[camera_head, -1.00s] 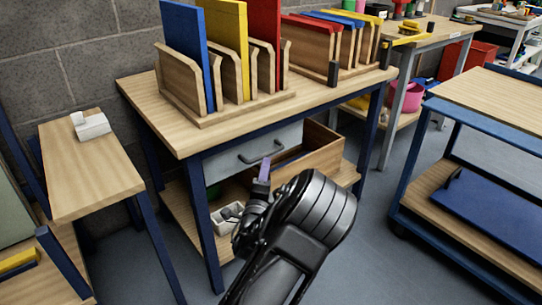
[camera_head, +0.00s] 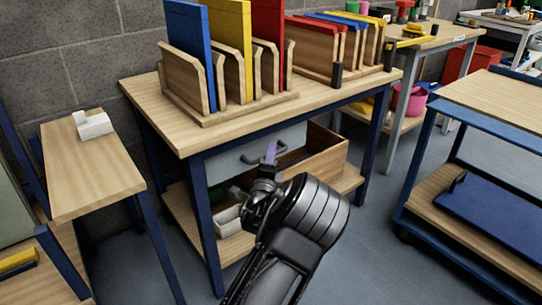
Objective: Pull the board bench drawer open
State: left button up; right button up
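The board bench (camera_head: 150,92) stands in the middle with a wooden top and dark blue legs. Its grey drawer front (camera_head: 226,166) sits under the top and looks flush with the bench, with a dark bar handle (camera_head: 250,160). My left gripper (camera_head: 270,154) is in front of the drawer, its purple-tinted finger overlapping the right part of the handle. I cannot tell whether it touches the handle, nor the gap between its fingers. My wrist hides the drawer's lower right part. My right gripper is out of view.
Wooden racks hold blue, yellow and red boards (camera_head: 230,40) on the bench. An open wooden box (camera_head: 328,150) is right of the drawer. A side table (camera_head: 90,170) stands left, a blue-framed trolley (camera_head: 425,150) right. Grey floor (camera_head: 365,250) lies clear between bench and trolley.

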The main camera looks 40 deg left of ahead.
pick_arm(q)
grip_shut()
dwell(1.1)
